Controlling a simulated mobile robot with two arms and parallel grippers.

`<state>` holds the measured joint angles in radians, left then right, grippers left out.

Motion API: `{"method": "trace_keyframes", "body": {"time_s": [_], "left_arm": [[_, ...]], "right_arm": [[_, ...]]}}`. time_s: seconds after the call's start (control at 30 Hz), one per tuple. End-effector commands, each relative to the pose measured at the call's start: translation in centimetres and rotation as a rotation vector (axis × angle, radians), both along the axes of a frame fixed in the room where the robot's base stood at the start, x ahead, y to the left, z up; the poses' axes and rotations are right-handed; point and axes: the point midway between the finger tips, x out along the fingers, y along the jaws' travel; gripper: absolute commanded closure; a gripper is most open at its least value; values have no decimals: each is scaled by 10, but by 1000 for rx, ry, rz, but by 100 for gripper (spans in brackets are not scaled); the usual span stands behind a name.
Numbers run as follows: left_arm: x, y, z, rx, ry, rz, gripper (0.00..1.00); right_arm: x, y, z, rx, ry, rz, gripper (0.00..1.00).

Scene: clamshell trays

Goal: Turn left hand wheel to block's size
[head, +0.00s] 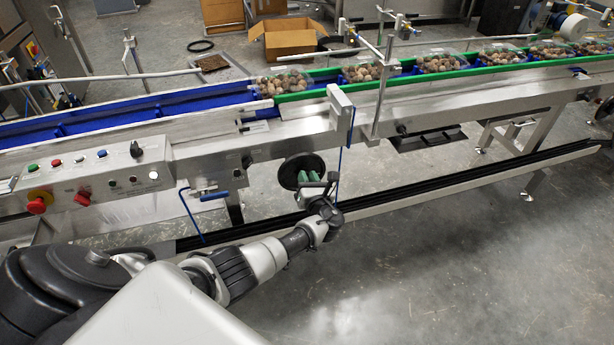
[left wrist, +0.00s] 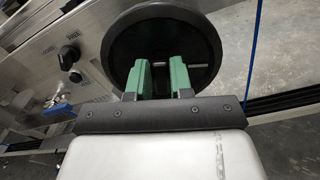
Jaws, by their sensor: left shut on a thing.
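The left hand wheel (head: 288,173) is a black disc on the front side of the conveyor's steel frame. It fills the upper middle of the left wrist view (left wrist: 165,35). My left gripper (head: 308,175) has its two green fingers at the wheel's face. In the left wrist view the fingers (left wrist: 160,75) stand a short way apart, shut on a dark part of the wheel between them. That gripped part is mostly hidden. I cannot make out a block in either view. My right gripper is not in view.
Clamshell trays (head: 440,64) of brown round items sit along the blue and green conveyor. A control panel (head: 100,175) with buttons and a red knob is at left. Blue cords hang on both sides of the wheel. A black-topped rail (head: 430,188) runs low behind my arm.

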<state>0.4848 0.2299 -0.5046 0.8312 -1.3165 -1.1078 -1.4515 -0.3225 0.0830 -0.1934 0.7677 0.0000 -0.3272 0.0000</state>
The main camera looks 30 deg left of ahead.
Motion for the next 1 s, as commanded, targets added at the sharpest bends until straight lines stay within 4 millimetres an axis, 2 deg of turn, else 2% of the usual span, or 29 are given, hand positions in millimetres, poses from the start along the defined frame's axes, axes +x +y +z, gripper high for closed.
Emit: {"method": "trace_keyframes", "body": {"time_s": [0.57,0.6,0.73,1.0], "left_arm": [[0,-1,-2,18,26,0,100],[0,-1,-2,18,26,0,74],[0,-1,-1,18,25,0,54],[0,-1,-1,19,24,-1,53]], "right_arm": [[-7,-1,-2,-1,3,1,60],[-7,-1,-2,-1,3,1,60],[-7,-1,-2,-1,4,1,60],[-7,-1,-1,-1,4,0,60]]}}
